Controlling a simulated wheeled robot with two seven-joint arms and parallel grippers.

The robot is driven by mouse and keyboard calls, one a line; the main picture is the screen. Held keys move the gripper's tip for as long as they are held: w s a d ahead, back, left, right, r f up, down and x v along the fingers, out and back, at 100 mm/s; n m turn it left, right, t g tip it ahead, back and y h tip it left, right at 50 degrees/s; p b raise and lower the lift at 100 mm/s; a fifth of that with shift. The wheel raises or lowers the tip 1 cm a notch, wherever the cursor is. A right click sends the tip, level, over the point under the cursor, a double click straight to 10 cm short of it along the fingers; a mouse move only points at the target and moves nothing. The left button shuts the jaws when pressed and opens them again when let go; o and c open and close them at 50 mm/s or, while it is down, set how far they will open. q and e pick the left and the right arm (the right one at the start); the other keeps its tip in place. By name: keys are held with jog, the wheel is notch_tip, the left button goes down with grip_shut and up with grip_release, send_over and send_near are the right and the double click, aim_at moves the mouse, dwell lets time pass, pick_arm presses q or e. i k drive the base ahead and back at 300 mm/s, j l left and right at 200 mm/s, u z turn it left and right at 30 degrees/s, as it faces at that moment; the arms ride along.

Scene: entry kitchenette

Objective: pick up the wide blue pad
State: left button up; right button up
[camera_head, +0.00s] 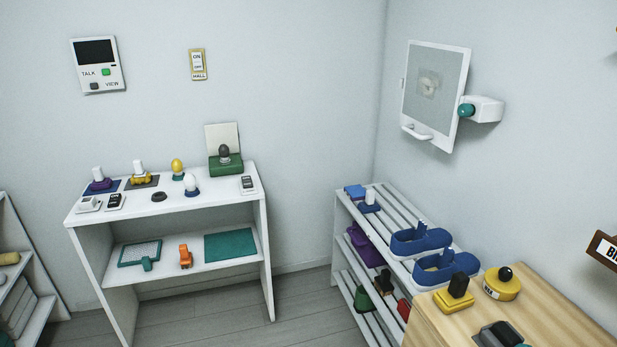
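Several blue things show in the head view, and I cannot tell for sure which is the wide blue pad. A flat dark blue mat (88,188) lies at the left end of the white console table, partly hidden under a purple-based piece with a white knob (100,180). A small blue block (354,191) sits at the far end of the slatted rack. Beside it stands a blue base with a white upright handle (369,204). Neither of my grippers is in view.
The white table (225,181) holds several small knobbed pieces; its lower shelf holds a teal mat (230,245). The slatted rack (385,209) carries two blue shoe-like pieces. A wooden cabinet (540,310) stands at front right. Floor (305,310) shows between table and rack.

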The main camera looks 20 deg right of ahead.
aim_at(369, 206)
jog(key=i+z, duration=0.15)
jog(key=i, duration=0.3)
jog(key=i+j+z, duration=0.15)
jog(key=i, duration=0.3)
jog(key=i+j+z, duration=0.1)
jog(key=i, duration=0.4)
jog(key=i+j+z, duration=0.2)
jog(key=i+z, duration=0.15)
jog(key=i+j+z, duration=0.7)
